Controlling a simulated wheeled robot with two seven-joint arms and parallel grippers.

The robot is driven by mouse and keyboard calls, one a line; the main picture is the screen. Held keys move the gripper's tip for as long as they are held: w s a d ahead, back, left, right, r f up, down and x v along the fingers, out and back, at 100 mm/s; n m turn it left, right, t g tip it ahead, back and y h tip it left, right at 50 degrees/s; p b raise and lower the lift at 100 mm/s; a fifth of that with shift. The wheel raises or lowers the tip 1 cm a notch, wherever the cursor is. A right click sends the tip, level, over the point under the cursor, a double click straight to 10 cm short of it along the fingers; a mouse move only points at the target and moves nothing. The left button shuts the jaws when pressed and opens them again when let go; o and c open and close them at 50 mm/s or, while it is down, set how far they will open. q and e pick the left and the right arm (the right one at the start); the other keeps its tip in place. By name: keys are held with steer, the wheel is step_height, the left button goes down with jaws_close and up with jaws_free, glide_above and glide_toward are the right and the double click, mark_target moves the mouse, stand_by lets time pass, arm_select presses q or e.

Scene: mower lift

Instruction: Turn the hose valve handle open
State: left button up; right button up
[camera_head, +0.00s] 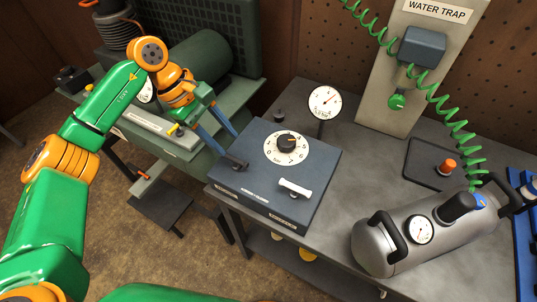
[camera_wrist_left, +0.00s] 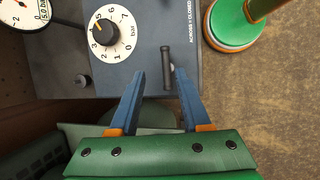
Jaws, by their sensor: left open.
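A dark lever handle (camera_head: 236,162) sits near the left front corner of the blue box's top (camera_head: 265,185). In the left wrist view the handle (camera_wrist_left: 167,68) runs parallel to the box's front edge, with a label reading "ACROSS = CLOSED" beside it. My left gripper (camera_head: 226,141) is open, with its blue fingers reaching toward the handle. In the wrist view the fingertips (camera_wrist_left: 160,74) stand on either side of the handle's near end, with gaps showing. I cannot tell their height above the box. My right gripper is not in view.
A grey tank (camera_head: 405,245) with a green coiled hose (camera_head: 452,112) is at right. A green machine (camera_head: 210,60) stands behind my left arm.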

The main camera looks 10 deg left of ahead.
mark_target(232, 158)
arm_select(q)
steer(key=f, duration=0.1)
steer(key=f+p, duration=0.1)
steer(key=shift+s+f, duration=0.2)
steer(key=shift+f, duration=0.1)
steer(key=f, duration=0.2)
steer(key=f+p, duration=0.1)
steer(key=shift+w+a+f, duration=0.1)
steer(key=shift+w+f, duration=0.2)
steer(key=shift+f, duration=0.05)
steer(key=shift+d+f, duration=0.15)
steer(key=shift+d, duration=0.45)
steer(key=shift+c, duration=0.2)
steer(key=shift+s+a, duration=0.1)
steer(key=shift+a, duration=0.1)
jaws_close()
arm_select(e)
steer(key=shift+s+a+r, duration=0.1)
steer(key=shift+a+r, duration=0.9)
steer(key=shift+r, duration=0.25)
